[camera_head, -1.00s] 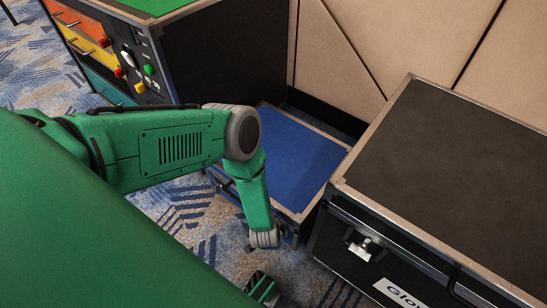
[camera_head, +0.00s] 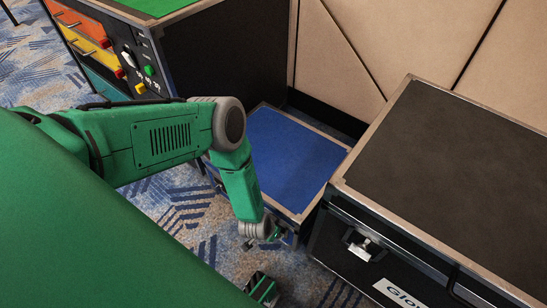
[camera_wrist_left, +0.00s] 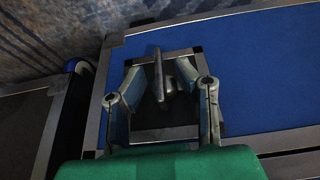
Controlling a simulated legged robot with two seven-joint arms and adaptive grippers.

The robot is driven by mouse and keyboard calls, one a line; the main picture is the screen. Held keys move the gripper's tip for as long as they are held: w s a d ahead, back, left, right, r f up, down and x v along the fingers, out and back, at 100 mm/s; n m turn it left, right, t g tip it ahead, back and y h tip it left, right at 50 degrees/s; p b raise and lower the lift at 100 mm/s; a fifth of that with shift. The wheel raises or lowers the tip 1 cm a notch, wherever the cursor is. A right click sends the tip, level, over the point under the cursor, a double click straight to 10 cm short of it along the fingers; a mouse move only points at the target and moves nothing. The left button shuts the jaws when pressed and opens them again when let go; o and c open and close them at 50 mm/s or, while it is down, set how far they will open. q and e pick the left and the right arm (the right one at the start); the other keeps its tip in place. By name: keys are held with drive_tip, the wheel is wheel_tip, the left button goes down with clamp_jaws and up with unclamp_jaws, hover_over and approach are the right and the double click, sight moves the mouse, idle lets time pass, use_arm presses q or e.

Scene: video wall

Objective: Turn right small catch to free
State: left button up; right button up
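The small case (camera_head: 293,165) with a blue top stands low on the floor, right of my left arm. My left gripper (camera_head: 268,238) is at its front side, low down. In the left wrist view, a small metal catch (camera_wrist_left: 158,76) with an upright wing sits on a dark square plate (camera_wrist_left: 170,118) with metal corners. My left gripper (camera_wrist_left: 160,70) has its two fingers apart, one on each side of the catch, with gaps visible on both sides. In the head view the catch is hidden by the gripper.
A large black case (camera_head: 455,165) with its own latch (camera_head: 362,246) stands close to the right of the small case. A console with coloured drawers (camera_head: 85,45) stands at the back left. A beige wall (camera_head: 345,50) is behind. Patterned carpet (camera_head: 185,215) is free in front.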

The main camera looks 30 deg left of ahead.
use_arm(q)
drive_tip(key=shift+s, duration=0.1)
drive_tip(key=v, duration=1.1)
drive_tip(key=shift+r, duration=0.45)
